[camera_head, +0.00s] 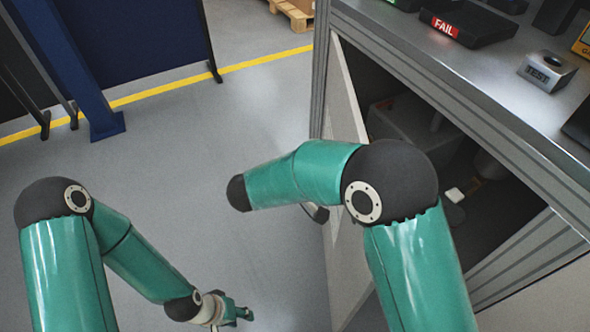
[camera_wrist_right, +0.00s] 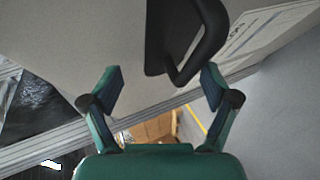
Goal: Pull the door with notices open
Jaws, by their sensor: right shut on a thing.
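The door (camera_head: 345,95) is a pale panel standing swung out from the grey cabinet, and the dark inside of the cabinet shows beside it. A white notice (camera_wrist_right: 275,35) with print shows in the right wrist view. The dark door handle (camera_head: 318,213) sticks out from the panel and also shows as a black loop in the right wrist view (camera_wrist_right: 205,45). My right gripper (camera_wrist_right: 163,88) is at the handle and shut on it; my own arm hides it in the head view. My left gripper (camera_head: 242,313) hangs low over the floor, away from the door; its opening is too small to judge.
The cabinet top (camera_head: 480,70) carries a box marked FAIL (camera_head: 462,24) and a block marked TEST (camera_head: 547,71). A blue post (camera_head: 90,90) and dark panels stand at the left. A wooden pallet (camera_head: 293,12) lies far back. The grey floor left of the door is clear.

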